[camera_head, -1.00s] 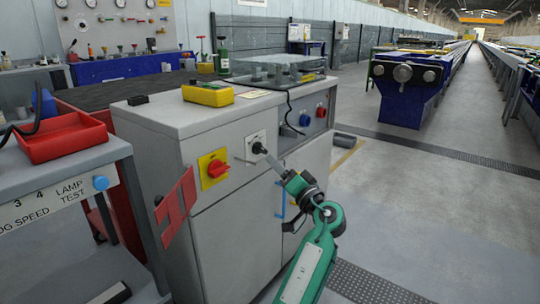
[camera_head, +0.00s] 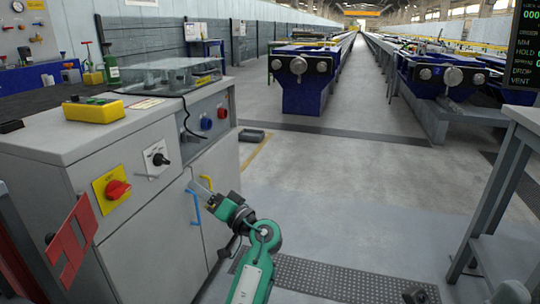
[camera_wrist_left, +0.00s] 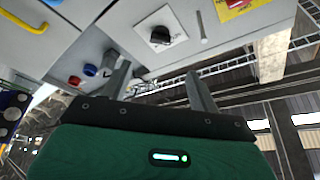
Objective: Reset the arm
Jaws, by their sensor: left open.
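My left gripper (camera_head: 204,184) is open and empty in front of the grey cabinet (camera_head: 150,262), apart from its face. In the left wrist view its two grey fingers (camera_wrist_left: 160,85) are spread with nothing between them. A black rotary knob (camera_head: 161,159) on a white plate sits up and left of the gripper in the head view. The knob also shows in the left wrist view (camera_wrist_left: 160,36), beyond the fingers. A red switch (camera_head: 117,189) on a yellow plate is further left. My right gripper is not in view.
A blue door handle (camera_head: 193,207) is just beside the left gripper. A yellow box (camera_head: 94,110) and a clear cover (camera_head: 170,72) stand on the cabinet top.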

